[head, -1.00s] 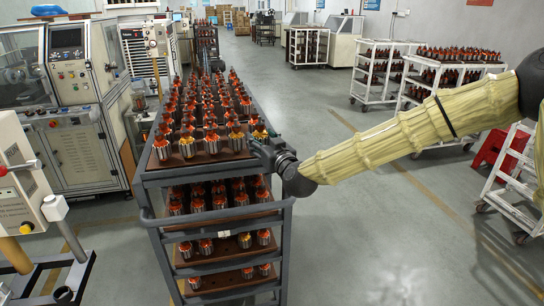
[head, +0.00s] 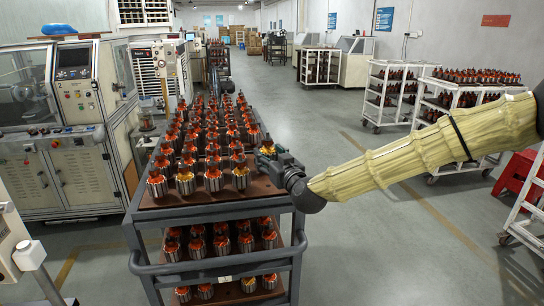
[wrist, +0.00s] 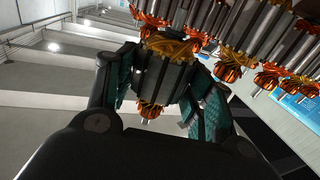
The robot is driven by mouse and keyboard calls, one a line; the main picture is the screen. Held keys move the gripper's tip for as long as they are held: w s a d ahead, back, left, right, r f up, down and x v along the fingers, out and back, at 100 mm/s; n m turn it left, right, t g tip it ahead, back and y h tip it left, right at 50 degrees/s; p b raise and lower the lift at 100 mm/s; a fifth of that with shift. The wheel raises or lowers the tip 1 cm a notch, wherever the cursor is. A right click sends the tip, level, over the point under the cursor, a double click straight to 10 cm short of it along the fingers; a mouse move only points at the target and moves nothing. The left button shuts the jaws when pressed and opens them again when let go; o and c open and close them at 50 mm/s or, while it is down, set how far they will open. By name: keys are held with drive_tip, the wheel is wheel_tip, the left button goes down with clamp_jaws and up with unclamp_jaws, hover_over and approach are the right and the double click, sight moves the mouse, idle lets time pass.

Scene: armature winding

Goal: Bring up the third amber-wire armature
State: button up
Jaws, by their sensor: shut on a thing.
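My gripper (head: 268,158) is at the right side of the cart's top tray, its arm reaching in from the right. It is shut on an amber-wire armature (head: 267,149), which sits higher in the head view than the front row beside it. The wrist view shows the armature's steel core (wrist: 164,76) between the two teal finger pads, with amber winding at one end. Two other amber-wire armatures stand in the front row, a left one (head: 185,184) and a right one (head: 240,179). The tray's underside contact below the held armature is hidden by my gripper.
The grey cart (head: 215,268) carries rows of orange-wound armatures on its top tray (head: 215,197) and lower shelves. Machines (head: 75,165) stand on the left. White racks (head: 395,95) and a red stool (head: 523,170) are on the right. Open floor lies right of the cart.

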drive_tip(key=shift+w+f, duration=0.35)
drive_tip(key=shift+f, duration=0.35)
drive_tip(key=shift+s+f+b, duration=0.3)
drive_tip(key=shift+f+b, duration=0.1)
drive_tip(key=shift+f, duration=0.15)
drive_tip(key=shift+w+f, duration=0.2)
drive_tip(key=shift+f, duration=0.4)
drive_tip(key=shift+s, duration=0.1)
drive_tip(key=shift+b, duration=0.4)
drive_tip(key=shift+f+b, duration=1.15)
drive_tip(key=shift+f, duration=0.1)
idle(1.2)
drive_tip(key=o, duration=1.5)
drive_tip(key=shift+s, duration=0.1)
drive_tip(key=shift+o, duration=0.2)
drive_tip(key=shift+f, duration=0.15)
